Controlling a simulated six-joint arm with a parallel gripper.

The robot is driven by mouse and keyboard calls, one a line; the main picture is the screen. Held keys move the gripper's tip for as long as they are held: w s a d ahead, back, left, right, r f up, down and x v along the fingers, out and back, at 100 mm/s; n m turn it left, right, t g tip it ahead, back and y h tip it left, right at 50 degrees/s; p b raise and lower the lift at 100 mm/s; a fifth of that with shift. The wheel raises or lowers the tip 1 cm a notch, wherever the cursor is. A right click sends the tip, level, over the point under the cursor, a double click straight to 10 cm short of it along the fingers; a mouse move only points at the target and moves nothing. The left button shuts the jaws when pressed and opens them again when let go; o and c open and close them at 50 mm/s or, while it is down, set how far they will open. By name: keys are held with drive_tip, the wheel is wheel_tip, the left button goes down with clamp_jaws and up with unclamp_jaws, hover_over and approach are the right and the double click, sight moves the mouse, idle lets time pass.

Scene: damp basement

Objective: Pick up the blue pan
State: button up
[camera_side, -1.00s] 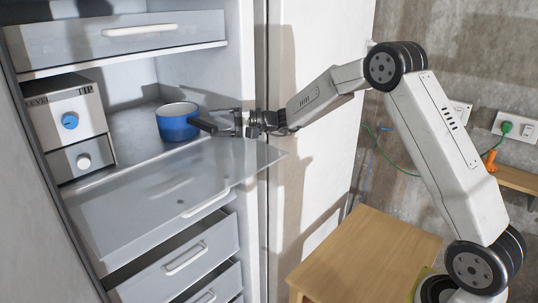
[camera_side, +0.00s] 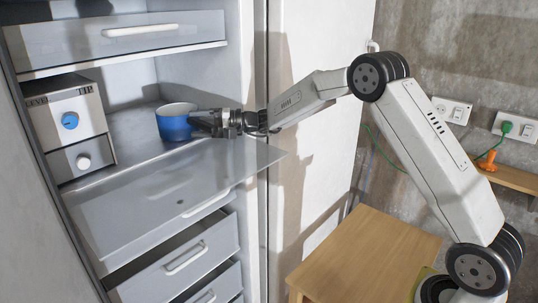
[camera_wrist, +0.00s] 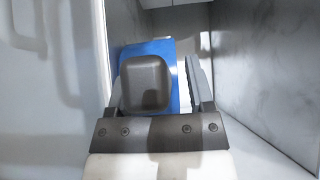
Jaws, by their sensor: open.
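The blue pan (camera_side: 172,128) stands upright on the grey shelf inside the cabinet. In the side view its pale inside shows, and its right side is close to my fingers. In the wrist view the blue pan (camera_wrist: 158,46) lies ahead, partly hidden by a dark rounded part that looks like its handle (camera_wrist: 147,84). My gripper (camera_side: 207,122) is open and reaches in from the right at the handle. In the wrist view the handle sits between the two fingers, nearer the left one. I cannot tell whether either finger touches it.
A box with blue and white knobs (camera_side: 72,125) stands left of the pan. A pulled-out panel (camera_side: 160,190) lies below my gripper, above open drawers (camera_side: 180,258). The upper drawer (camera_side: 125,38) is overhead. The cabinet side wall (camera_wrist: 265,70) is close on the right.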

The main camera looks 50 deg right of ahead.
clamp_jaws()
idle(1.3)
drive_tip(key=shift+r, duration=0.1)
